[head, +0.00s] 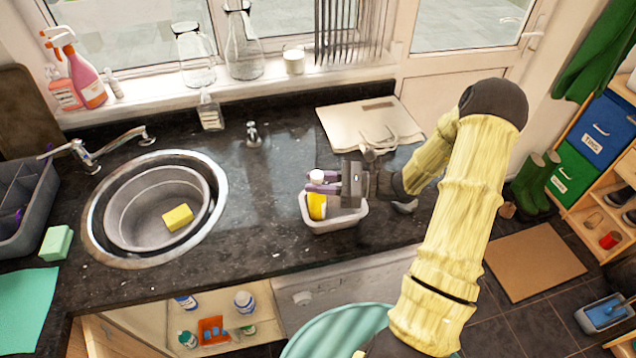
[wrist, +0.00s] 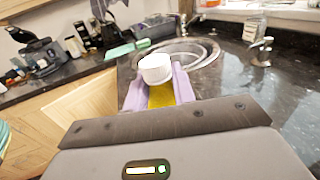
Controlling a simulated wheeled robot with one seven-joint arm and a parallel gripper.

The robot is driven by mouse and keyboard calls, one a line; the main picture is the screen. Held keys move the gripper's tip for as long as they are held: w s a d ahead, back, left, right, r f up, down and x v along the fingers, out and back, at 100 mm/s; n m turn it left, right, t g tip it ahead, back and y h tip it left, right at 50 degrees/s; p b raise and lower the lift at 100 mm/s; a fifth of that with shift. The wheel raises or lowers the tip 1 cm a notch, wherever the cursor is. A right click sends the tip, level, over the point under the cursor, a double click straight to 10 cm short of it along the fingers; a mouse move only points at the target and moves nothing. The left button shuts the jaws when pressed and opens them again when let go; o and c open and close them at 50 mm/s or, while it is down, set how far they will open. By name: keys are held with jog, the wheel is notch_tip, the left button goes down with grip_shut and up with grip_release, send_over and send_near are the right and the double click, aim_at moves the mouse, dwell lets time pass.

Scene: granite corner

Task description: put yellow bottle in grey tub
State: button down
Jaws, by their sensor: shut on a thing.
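The yellow bottle (head: 317,205) with a white cap is upright inside the small grey tub (head: 335,222) on the dark counter. My gripper (head: 322,182) is shut on the bottle near its top, with its purple fingers on either side. In the wrist view the white cap (wrist: 155,68) and part of the yellow body (wrist: 162,96) show between the purple fingers. The bottle's base is hidden by the tub wall, so I cannot tell whether it touches the tub's floor.
A round sink (head: 155,205) with a yellow sponge (head: 178,217) is to the left. A beige board (head: 369,122) lies behind the tub. A small soap dispenser (head: 210,112) and a tap (head: 253,134) stand at the back. The counter between sink and tub is clear.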

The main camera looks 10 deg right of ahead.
jog(key=shift+f, duration=0.45)
jog(key=c, duration=1.2)
grip_release()
jog(key=shift+o, duration=0.2)
jog(key=shift+s+d+f, duration=0.1)
jog(key=shift+s+d, duration=0.05)
jog(key=shift+d, duration=0.4)
jog(key=b+v, duration=0.3)
jog(key=v, duration=0.8)
jog(key=shift+a, duration=0.1)
